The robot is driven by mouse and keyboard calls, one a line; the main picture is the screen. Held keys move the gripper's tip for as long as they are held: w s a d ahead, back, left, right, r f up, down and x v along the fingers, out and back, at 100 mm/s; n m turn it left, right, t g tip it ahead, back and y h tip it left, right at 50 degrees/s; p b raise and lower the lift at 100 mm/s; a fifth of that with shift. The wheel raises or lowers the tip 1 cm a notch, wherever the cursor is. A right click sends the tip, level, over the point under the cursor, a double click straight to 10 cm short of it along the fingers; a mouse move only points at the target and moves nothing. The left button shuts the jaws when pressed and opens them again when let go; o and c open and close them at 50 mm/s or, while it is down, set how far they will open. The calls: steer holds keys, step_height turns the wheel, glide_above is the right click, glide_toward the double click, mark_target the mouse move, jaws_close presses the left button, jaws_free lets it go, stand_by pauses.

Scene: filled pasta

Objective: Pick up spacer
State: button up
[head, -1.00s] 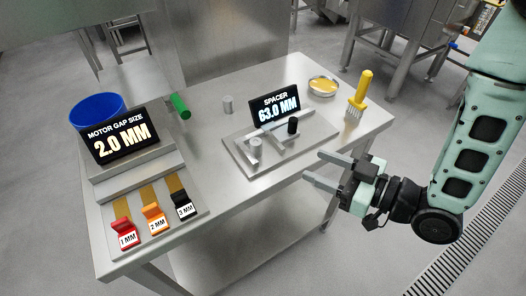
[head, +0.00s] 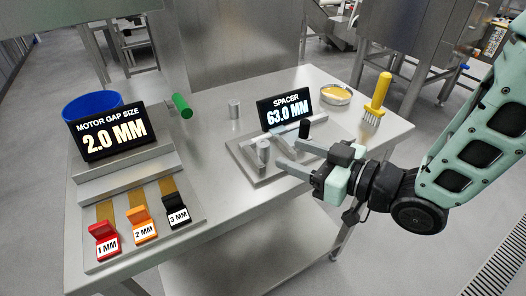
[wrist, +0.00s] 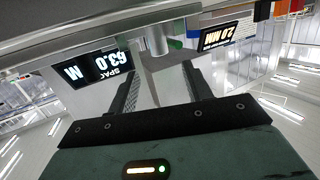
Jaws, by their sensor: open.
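The spacer display (head: 287,110) reads 63.0 MM and stands behind a metal fixture plate (head: 240,158) on the table. A short grey metal cylinder (head: 263,151) and a black cylinder (head: 305,128) stand upright on the fixture. I cannot tell for sure which is the spacer. My gripper (head: 284,154) is open and empty, its fingers pointing left over the fixture's right side. In the upside-down wrist view, a grey cylinder (wrist: 157,38) shows beyond and between the open fingers (wrist: 160,88), apart from them.
A motor gap display (head: 106,136) reads 2.0 MM at left, above red (head: 104,240), orange (head: 141,226) and black (head: 177,213) tabs. A blue bowl (head: 92,104), green-handled tool (head: 180,106), yellow brush (head: 376,98) and small dish (head: 336,94) stand around. The table's front middle is clear.

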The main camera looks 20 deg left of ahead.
mark_target(269, 147)
steer(key=x, duration=0.4)
steer(key=p+x, duration=0.1)
steer(key=x, duration=0.3)
steer(key=shift+w+a+f, duration=0.15)
steer(key=shift+a+f, duration=0.1)
steer(key=shift+a, duration=0.1)
steer(key=shift+c, duration=0.3)
jaws_close()
